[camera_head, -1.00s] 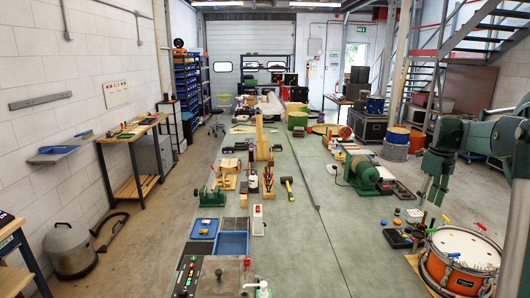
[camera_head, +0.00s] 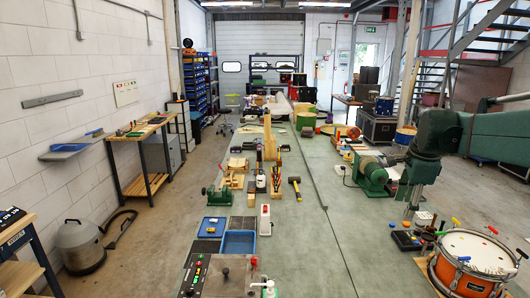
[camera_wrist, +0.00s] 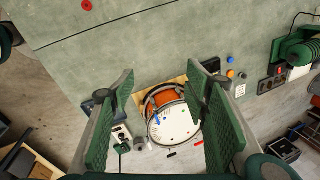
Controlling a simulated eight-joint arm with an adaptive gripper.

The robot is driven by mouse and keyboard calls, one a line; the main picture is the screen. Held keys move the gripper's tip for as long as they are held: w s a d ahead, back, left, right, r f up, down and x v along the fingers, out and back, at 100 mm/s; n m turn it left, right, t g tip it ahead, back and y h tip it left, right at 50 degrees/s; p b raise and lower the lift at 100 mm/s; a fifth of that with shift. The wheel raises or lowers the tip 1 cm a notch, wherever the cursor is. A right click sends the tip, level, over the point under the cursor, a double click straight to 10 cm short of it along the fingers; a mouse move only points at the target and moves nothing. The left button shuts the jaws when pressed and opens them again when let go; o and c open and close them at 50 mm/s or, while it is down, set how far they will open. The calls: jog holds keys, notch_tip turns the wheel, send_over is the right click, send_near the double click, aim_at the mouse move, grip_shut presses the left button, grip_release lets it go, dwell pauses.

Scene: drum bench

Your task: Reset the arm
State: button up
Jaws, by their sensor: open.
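My gripper (camera_head: 411,212) hangs fingers-down at the right of the head view, below my green arm. It is beside the green motor-like machine (camera_head: 372,176) and above the bench's right part. In the wrist view my gripper (camera_wrist: 160,82) has its two green ribbed fingers wide apart, with nothing held between them. An orange drum (camera_head: 455,275) with a white head stands at the lower right of the head view. It also shows between the fingers in the wrist view (camera_wrist: 152,104), below and apart from them.
The long green bench (camera_head: 325,240) has a clear strip down its middle. A blue tray (camera_head: 239,243), a black-headed mallet (camera_head: 295,188) and a control panel (camera_head: 193,277) lie left of it. Small coloured pegs and a dark box (camera_head: 406,240) sit near the drum.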

jog(key=s+a+f+n+t, duration=0.1)
jog(key=s+a+f+n, duration=0.3)
jog(key=s+a+n, duration=0.3)
jog(key=s+a+f+n+t, duration=0.2)
jog(key=s+a+f+n, duration=0.2)
jog(key=s, duration=0.9)
jog(key=s+a+f+n+t+y, duration=0.1)
jog(key=s+a+f+n, duration=0.3)
jog(key=s+a+n, duration=0.6)
jog(key=a, duration=0.3)
jog(key=shift+t+b, duration=0.3)
